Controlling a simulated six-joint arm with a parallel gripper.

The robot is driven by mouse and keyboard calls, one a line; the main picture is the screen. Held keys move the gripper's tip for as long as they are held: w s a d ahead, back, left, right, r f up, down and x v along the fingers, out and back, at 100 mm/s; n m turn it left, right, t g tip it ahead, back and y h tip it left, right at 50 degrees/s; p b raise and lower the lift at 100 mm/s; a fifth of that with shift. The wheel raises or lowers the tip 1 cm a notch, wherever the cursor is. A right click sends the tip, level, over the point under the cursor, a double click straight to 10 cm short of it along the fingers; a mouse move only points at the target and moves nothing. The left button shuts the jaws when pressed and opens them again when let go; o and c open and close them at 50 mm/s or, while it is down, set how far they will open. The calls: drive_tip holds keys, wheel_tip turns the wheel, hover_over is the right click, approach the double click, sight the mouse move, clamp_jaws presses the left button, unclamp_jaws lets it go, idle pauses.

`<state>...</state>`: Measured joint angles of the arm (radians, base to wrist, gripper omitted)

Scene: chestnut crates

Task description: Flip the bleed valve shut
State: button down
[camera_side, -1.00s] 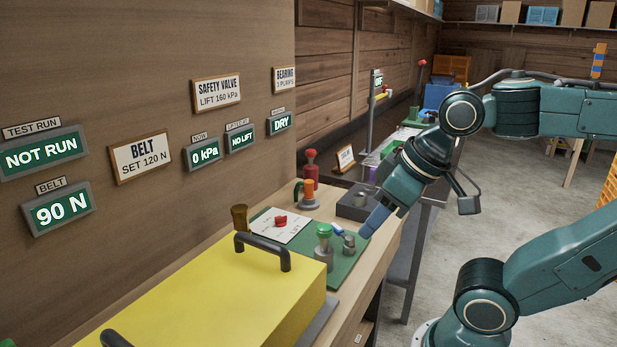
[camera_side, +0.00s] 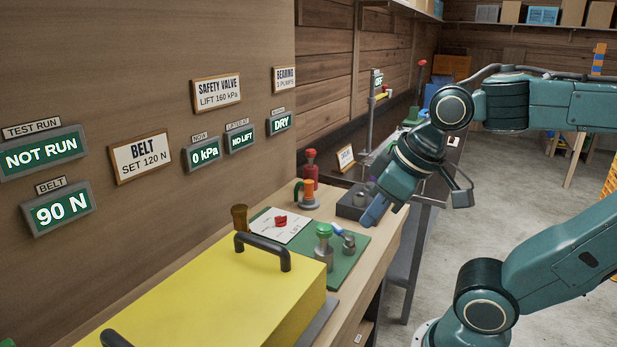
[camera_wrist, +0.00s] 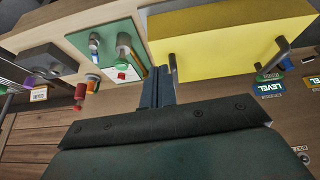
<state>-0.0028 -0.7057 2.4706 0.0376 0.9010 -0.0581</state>
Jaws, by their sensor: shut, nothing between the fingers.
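A green plate (camera_side: 345,268) lies on the bench and carries the fittings. A small metal fitting with a blue lever (camera_side: 340,231) stands near its right side; this looks like the bleed valve, but no label on it is readable. The blue lever also shows in the wrist view (camera_wrist: 93,38). Beside it is a metal post with a green cap (camera_side: 323,231). A red knob (camera_side: 280,220) sits on a white card. My gripper (camera_side: 372,217) is shut and empty, to the right of the blue lever and apart from it. Its fingers show in the wrist view (camera_wrist: 158,76).
A yellow cover (camera_side: 230,300) with black handles stands at the front left. Wall displays read 0 kPa (camera_side: 205,154), NO LIFT, DRY, NOT RUN and 90 N.

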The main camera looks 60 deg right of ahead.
sight(342, 234)
drive_tip(key=w+d+f+n+g+h, duration=0.1)
drive_tip(key=w+d+n+g+h, duration=0.15)
drive_tip(key=w+d, duration=0.4)
drive_tip(key=w+d+n+g+h, duration=0.2)
drive_tip(key=w+d+n, duration=0.1)
drive_tip(key=w, duration=0.7)
drive_tip(key=w+d+f+n+g+h, duration=0.1)
drive_tip(key=w+f+n+g, duration=0.1)
drive_tip(key=f, duration=0.5)
drive_tip(key=w+d+f+n+g+h, duration=0.2)
drive_tip(key=w+f+n+g, duration=0.1)
drive_tip(key=w+f, duration=0.3)
drive_tip(key=shift+w+f+n, duration=0.4)
drive_tip(key=shift+f+n, duration=0.05)
drive_tip(key=shift+n, duration=0.1)
drive_tip(key=x, duration=0.9)
drive_tip(key=shift+s+d+f, duration=0.15)
drive_tip(key=shift+s+d, duration=0.05)
drive_tip(key=shift+s, duration=0.15)
drive_tip(key=shift+s+d+f, duration=0.1)
drive_tip(key=shift+s+d, duration=0.15)
drive_tip(key=shift+d, duration=0.25)
drive_tip(key=shift+s+d+f, duration=0.1)
drive_tip(key=shift+s+d, duration=0.15)
drive_tip(key=shift+d, duration=0.2)
drive_tip(key=shift+s+d+r, duration=0.1)
drive_tip(key=shift+s+d, duration=0.4)
drive_tip(key=shift+d, duration=0.35)
